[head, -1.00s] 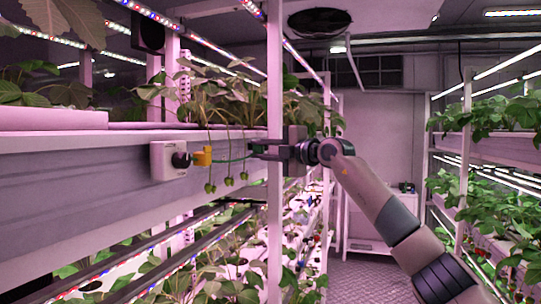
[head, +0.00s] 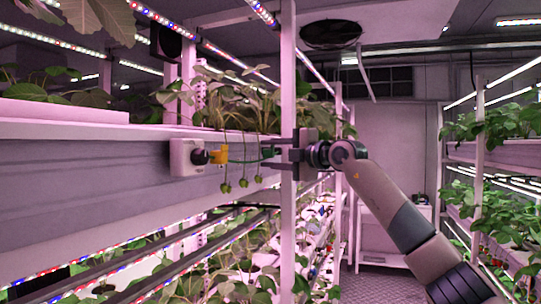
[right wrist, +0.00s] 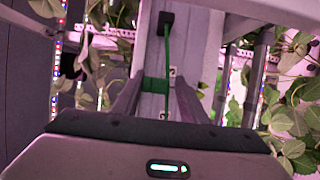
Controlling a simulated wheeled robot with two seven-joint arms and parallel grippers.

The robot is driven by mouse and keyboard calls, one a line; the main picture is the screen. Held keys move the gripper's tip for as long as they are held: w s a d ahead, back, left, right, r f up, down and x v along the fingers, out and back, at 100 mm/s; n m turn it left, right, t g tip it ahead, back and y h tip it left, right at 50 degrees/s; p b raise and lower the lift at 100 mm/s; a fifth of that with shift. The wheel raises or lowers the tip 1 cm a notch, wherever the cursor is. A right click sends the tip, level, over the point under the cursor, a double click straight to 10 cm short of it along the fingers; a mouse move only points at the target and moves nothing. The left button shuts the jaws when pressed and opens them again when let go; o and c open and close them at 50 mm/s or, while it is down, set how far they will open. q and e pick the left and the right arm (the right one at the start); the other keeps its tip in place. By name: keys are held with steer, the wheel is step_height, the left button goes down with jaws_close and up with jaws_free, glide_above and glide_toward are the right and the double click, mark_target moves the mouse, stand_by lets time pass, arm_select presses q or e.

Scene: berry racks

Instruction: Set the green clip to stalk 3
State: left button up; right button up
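The green clip (right wrist: 155,84) shows in the right wrist view between the fingertips of my right gripper (right wrist: 158,88). It is close to the left finger, with a gap to the right finger. In the head view the green clip (head: 268,152) is partly hidden by the right gripper (head: 276,153), which reaches in from the right and looks open. Thin green stalks hang from the gutter edge with unripe berries (head: 243,183) at their ends. Which is stalk 3 I cannot tell. My left gripper is out of view.
A white rack post (head: 288,220) stands at the gripper. Leafy plants (head: 240,100) grow above. The aisle (head: 380,285) at the right is open.

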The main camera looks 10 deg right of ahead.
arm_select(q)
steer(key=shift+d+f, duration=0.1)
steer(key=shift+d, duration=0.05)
arm_select(e)
steer(key=shift+s+d+f+b, duration=0.1)
steer(key=shift+s+d+b, duration=0.25)
steer(key=shift+s+b, duration=0.1)
steer(key=b+v, duration=0.2)
steer(key=v, duration=0.3)
steer(key=shift+s+b, duration=0.1)
steer(key=shift+b, duration=0.25)
steer(key=b, duration=0.4)
glide_toward(273, 155)
steer(key=v, duration=0.7)
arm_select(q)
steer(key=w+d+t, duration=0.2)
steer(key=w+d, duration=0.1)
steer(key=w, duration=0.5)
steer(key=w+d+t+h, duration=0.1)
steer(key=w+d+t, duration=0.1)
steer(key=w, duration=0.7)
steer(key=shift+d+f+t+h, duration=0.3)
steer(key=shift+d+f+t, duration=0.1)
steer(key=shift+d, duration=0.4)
arm_select(e)
steer(key=shift+w+a, duration=0.15)
steer(key=shift+w, duration=0.1)
